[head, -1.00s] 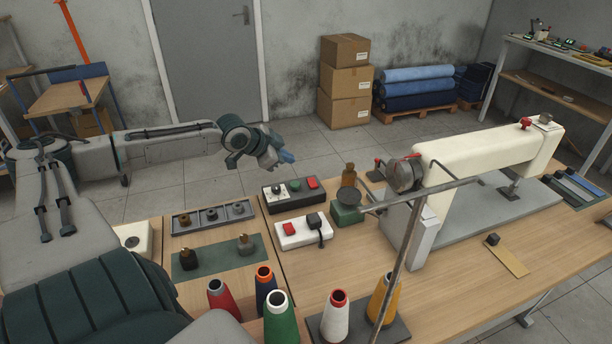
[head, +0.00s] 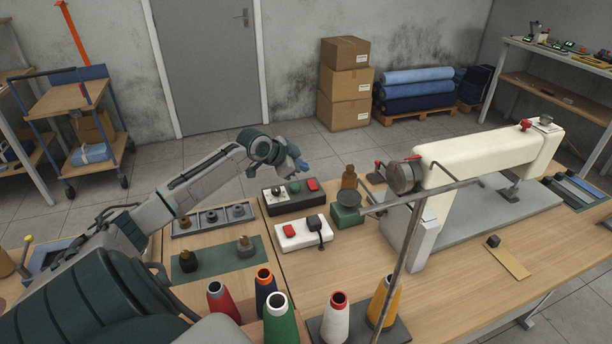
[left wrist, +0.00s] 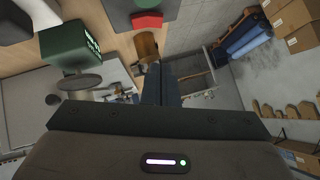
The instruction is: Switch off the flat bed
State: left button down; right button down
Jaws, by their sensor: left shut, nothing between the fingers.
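The white sewing machine with a long flat grey bed (head: 490,215) stands on the table at the right. A black control box (head: 290,203) with a dial, a green button and a red button (head: 312,184) lies left of it. A white box (head: 302,238) with a red switch (head: 289,230) and a black part lies just in front. Which box serves the machine I cannot tell. My left gripper (head: 300,164) is shut and empty, above and behind the black box. In the left wrist view its fingers (left wrist: 160,86) are together, below the red button (left wrist: 147,21). My right gripper is out of view.
Thread cones, including a white one (head: 336,318), line the front edge. A thin metal stand (head: 404,255) rises before the machine.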

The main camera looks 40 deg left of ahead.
pick_arm(q)
jog(key=p, duration=0.1)
send_over(305, 186)
jog(key=d, duration=0.1)
notch_tip(305, 186, down, 5)
jog(key=shift+s+r, duration=0.1)
jog(key=shift+r, duration=0.05)
jog(key=shift+a+f, duration=0.2)
jog(key=shift+f, duration=0.4)
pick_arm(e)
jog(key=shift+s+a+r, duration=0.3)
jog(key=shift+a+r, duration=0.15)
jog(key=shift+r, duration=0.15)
pick_arm(q)
jog(key=shift+a+f+h+b, duration=0.25)
jog(key=shift+f+h+b, duration=0.05)
jog(key=shift+f, duration=0.05)
jog(key=shift+n, duration=0.3)
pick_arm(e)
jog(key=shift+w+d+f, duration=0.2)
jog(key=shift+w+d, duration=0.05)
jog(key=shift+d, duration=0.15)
